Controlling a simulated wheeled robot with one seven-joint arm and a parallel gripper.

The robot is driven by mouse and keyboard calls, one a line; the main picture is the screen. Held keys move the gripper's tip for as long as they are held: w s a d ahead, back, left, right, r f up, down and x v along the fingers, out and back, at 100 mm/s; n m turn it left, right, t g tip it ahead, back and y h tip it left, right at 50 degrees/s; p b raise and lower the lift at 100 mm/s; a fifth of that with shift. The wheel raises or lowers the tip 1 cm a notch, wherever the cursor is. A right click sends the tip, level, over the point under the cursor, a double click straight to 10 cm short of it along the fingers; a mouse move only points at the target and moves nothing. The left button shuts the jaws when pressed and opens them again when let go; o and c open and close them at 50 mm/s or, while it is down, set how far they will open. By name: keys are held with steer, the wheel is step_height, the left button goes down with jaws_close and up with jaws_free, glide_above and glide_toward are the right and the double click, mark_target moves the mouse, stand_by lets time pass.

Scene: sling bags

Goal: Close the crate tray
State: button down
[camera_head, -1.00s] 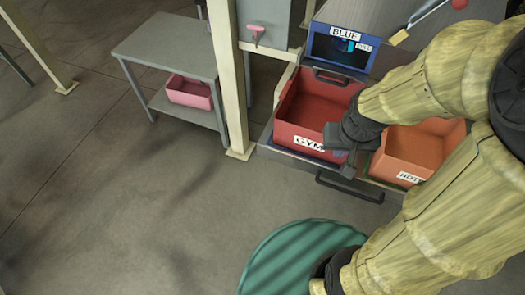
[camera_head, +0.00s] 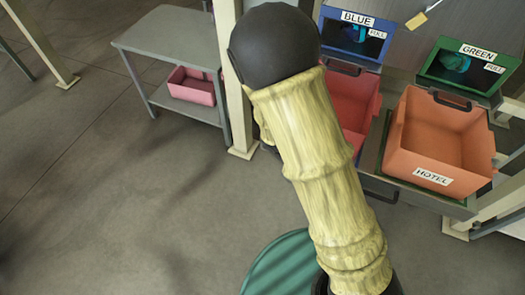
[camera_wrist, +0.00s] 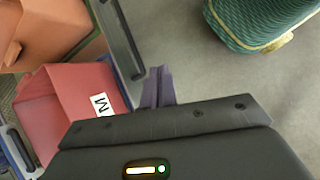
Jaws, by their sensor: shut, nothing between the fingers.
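The crate tray (camera_head: 440,205) is a grey pull-out tray, standing out in front of the cabinet. It carries a red crate (camera_head: 350,97) and an orange crate (camera_head: 438,135) labelled HOTEL. The arm covers much of the red crate and the tray's left front in the head view. In the wrist view, the tray's dark front handle (camera_wrist: 127,38) runs beside the red crate (camera_wrist: 62,110), whose label is partly cut off. My gripper (camera_wrist: 160,75) is shut and empty, just off the tray front near the handle's end; I cannot tell whether it touches. It is hidden in the head view.
A blue box (camera_head: 351,38) and a green box (camera_head: 467,68), each marked FULL, sit behind the crates. A side table (camera_head: 165,38) with a pink bin (camera_head: 190,87) stands left, beyond a pale post (camera_head: 238,130). The floor at front left is clear.

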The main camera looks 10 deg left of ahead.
steer(key=w+a+f+n+t+h+b, duration=0.45)
steer(key=a+f+n+t+b, duration=0.35)
steer(key=f+n, duration=0.35)
steer(key=w+a+f+n+t+y+b, duration=0.2)
steer(key=a+n+t+y, duration=0.3)
steer(key=a+n+t, duration=0.4)
steer(key=a+f, duration=0.1)
steer(key=a, duration=0.2)
steer(key=shift+a+f+b, duration=0.15)
steer(key=shift+a+b, duration=0.1)
steer(key=shift+b, duration=0.1)
steer(key=shift+n, duration=0.25)
steer(key=b+x, duration=0.3)
steer(key=x, duration=1.1)
steer(key=shift+a, duration=0.1)
